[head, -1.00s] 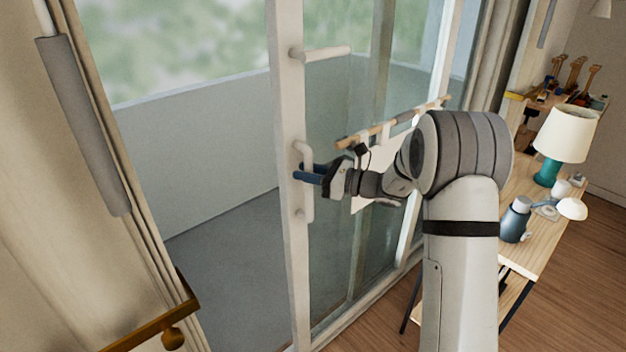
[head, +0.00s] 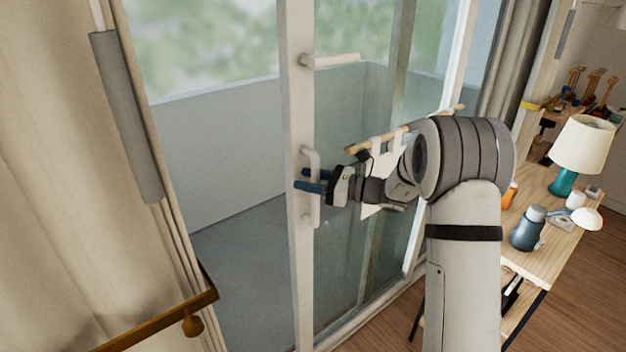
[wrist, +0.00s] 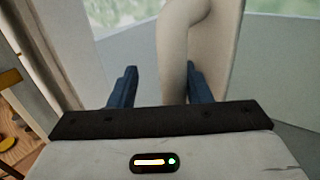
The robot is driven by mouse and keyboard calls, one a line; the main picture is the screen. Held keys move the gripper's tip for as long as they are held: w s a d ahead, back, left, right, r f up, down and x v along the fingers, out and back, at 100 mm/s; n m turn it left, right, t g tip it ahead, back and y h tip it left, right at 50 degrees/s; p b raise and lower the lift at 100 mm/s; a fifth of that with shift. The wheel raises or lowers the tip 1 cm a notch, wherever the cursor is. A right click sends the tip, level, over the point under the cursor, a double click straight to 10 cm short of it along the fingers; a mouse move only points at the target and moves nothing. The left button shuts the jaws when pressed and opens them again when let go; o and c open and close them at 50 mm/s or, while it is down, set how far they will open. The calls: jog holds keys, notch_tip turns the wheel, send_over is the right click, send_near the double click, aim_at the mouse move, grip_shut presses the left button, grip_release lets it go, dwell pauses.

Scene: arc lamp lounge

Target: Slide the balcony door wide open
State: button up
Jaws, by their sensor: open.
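The balcony door is a glass panel with a white frame (head: 298,250), standing partly open in the head view. A gap to its left shows the balcony. A white vertical handle (head: 316,212) stands out from the frame. My gripper (head: 306,182), with blue fingers, is open at the handle. In the wrist view the pale handle (wrist: 175,55) lies between the spread fingers of my gripper (wrist: 160,85), nearer the right finger. A clear space shows to the left finger. Contact with the right finger cannot be told.
A beige curtain (head: 60,200) and a brass rail (head: 150,325) are at left. A white bar (head: 335,61) juts from the door frame above the handle. A wooden rod (head: 420,127) with hanging cloth is behind my arm. A wooden desk (head: 525,268) with a lamp (head: 582,145) stands at right.

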jog(key=shift+s+d, duration=0.1)
jog(key=b+v, duration=0.1)
jog(key=v, duration=0.6)
jog(key=shift+d, duration=0.4)
